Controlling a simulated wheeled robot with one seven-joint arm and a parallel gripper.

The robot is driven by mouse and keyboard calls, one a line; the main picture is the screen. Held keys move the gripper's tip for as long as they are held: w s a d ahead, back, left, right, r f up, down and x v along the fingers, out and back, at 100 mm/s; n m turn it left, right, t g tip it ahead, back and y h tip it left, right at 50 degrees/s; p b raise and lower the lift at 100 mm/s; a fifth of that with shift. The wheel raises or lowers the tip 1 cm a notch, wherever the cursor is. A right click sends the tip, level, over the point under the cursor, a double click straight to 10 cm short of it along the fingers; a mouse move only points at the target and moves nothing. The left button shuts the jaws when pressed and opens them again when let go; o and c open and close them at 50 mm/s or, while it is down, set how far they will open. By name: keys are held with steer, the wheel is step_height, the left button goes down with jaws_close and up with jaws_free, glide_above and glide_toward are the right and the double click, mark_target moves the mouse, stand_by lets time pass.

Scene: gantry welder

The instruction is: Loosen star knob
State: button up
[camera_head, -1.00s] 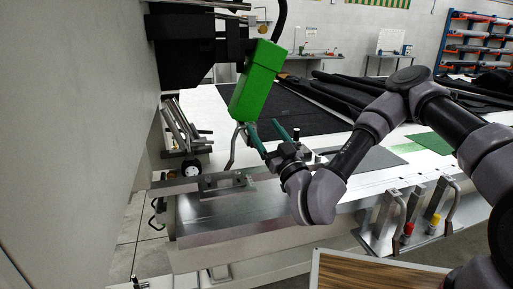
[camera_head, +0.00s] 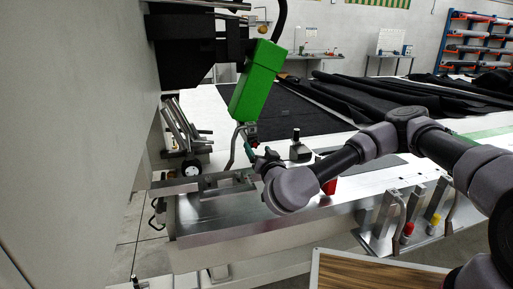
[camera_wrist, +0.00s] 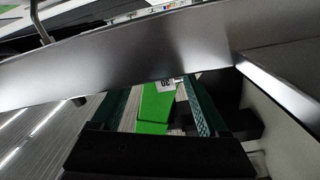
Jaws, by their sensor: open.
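I cannot clearly make out a star knob in either view. The green welder head (camera_head: 256,80) hangs tilted over the table, with a bent metal nozzle (camera_head: 232,150) below it. My gripper (camera_head: 250,136) is close beside the nozzle's upper end, just under the green head. In the wrist view its two teal fingers (camera_wrist: 160,103) are open and apart, with part of the green welder head (camera_wrist: 155,112) visible beyond the gap. A small label shows near the fingertips. Nothing is clearly gripped, and I cannot tell whether the fingers touch anything.
A metal rail (camera_head: 240,222) runs along the table's front edge below my gripper. Upright clamps with red and yellow parts (camera_head: 410,215) stand at right. A small black-topped item (camera_head: 299,150) stands on the table. A grey metal band (camera_wrist: 130,58) crosses the wrist view.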

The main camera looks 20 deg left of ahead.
mark_target(254, 144)
steer(key=shift+x, duration=1.1)
jaws_close()
steer(key=shift+n, duration=0.4)
steer(key=n, duration=0.3)
steer(key=shift+n, duration=2.1)
